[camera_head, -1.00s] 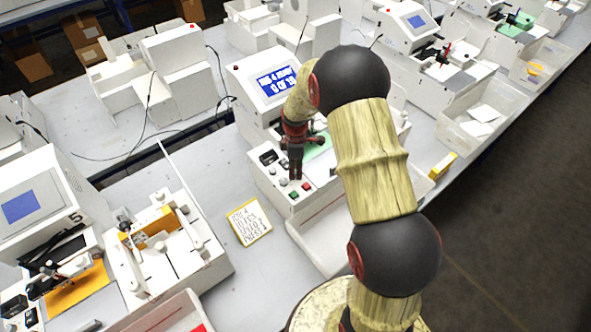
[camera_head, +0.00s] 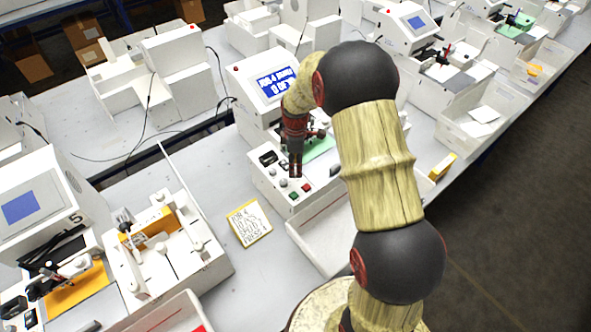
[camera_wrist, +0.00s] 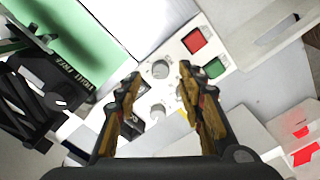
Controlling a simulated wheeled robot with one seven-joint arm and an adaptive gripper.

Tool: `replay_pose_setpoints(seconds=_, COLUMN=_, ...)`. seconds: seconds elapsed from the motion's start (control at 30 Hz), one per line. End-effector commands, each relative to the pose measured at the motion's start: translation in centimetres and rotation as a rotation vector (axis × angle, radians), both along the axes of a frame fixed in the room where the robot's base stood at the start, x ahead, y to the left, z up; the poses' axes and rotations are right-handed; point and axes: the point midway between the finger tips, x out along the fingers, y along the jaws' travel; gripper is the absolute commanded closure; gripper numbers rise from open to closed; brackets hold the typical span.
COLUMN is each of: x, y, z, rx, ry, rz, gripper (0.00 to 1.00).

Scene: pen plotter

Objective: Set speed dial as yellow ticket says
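The yellow-edged ticket (camera_head: 250,222) lies flat on the bench, left of the plotter; its handwritten lines are too small to read surely. The plotter's white control panel (camera_head: 262,178) carries round pale knobs, a green button (camera_head: 294,196) and a red button (camera_head: 307,187). My gripper (camera_head: 296,174) points down over this panel. In the wrist view its fingers (camera_wrist: 160,73) are apart and empty, with one pale knob (camera_wrist: 160,68) between the tips. A second knob (camera_wrist: 157,110) sits nearer the palm. I cannot tell which is the speed dial, nor their settings.
The plotter's blue screen (camera_head: 272,82) stands behind my gripper, partly covered by my arm. A green sheet (camera_wrist: 75,45) and black pen mechanism (camera_wrist: 35,105) lie beside the panel. An empty white tray (camera_head: 330,228) sits in front. Other plotters stand left and right.

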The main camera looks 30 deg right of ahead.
Motion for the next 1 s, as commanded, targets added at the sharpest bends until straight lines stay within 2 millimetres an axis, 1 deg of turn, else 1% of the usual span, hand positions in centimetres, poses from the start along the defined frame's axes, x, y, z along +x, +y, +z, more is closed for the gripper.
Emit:
replay_pose_setpoints(seconds=0.03, x=0.1, y=0.0, z=1.3, rx=-0.001, ry=-0.005, rz=0.000, gripper=0.61)
replay_pose_setpoints(seconds=0.2, x=0.1, y=0.0, z=4.7, rx=0.000, ry=-0.003, rz=0.000, gripper=0.61)
replay_pose_setpoints(seconds=0.3, x=0.1, y=0.0, z=6.4, rx=0.000, ry=-0.003, rz=0.000, gripper=0.61)
replay_pose_setpoints(seconds=0.4, x=0.1, y=0.0, z=7.6, rx=0.000, ry=-0.001, rz=0.000, gripper=0.61)
replay_pose_setpoints(seconds=0.6, x=0.0, y=0.0, z=8.6, rx=0.000, ry=0.001, rz=0.000, gripper=0.61)
replay_pose_setpoints(seconds=1.0, x=0.0, y=0.0, z=8.7, rx=0.000, ry=0.001, rz=0.000, gripper=0.61)
